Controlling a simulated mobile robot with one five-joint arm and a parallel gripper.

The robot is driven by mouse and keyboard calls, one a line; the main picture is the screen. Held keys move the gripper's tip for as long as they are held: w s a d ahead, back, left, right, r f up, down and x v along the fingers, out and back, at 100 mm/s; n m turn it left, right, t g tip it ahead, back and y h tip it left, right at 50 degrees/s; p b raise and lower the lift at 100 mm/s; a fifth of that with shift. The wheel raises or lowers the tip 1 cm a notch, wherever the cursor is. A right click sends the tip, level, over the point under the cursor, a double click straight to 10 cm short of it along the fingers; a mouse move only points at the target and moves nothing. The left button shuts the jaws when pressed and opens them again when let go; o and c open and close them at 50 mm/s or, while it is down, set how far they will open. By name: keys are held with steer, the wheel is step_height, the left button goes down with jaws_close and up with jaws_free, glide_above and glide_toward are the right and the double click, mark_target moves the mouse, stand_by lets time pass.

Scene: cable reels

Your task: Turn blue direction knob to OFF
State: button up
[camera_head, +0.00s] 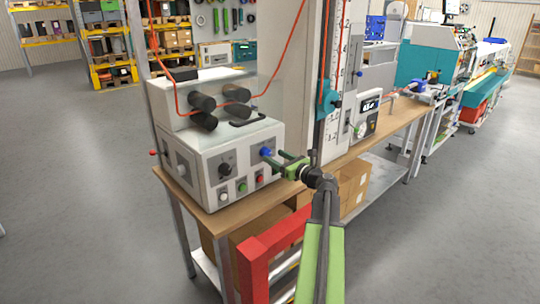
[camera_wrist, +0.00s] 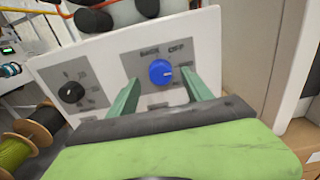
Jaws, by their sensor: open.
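The blue direction knob (camera_wrist: 160,72) sits on a grey label plate on the front of the white machine (camera_head: 190,165). The plate's lettering reads BACK and OFF above the knob, with more small text at its right that I cannot read. The knob's pointer direction is too small to tell. It also shows as a small blue spot in the head view (camera_head: 266,152). My gripper (camera_wrist: 160,79) is open, with its two green fingers pointing at the panel, one on each side of the knob in the picture. I cannot tell whether they touch it. It also shows in the head view (camera_head: 279,160).
A black dial (camera_wrist: 71,92) is left of the blue knob. Below the knobs in the head view are a green button (camera_head: 242,187) and a red button (camera_head: 260,180). A tall white column (camera_head: 296,80) stands close on the right.

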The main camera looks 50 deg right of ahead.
mark_target(268, 153)
steer(key=shift+w+d, duration=0.15)
steer(key=shift+w, duration=1.75)
steer(key=shift+c, duration=0.5)
jaws_close()
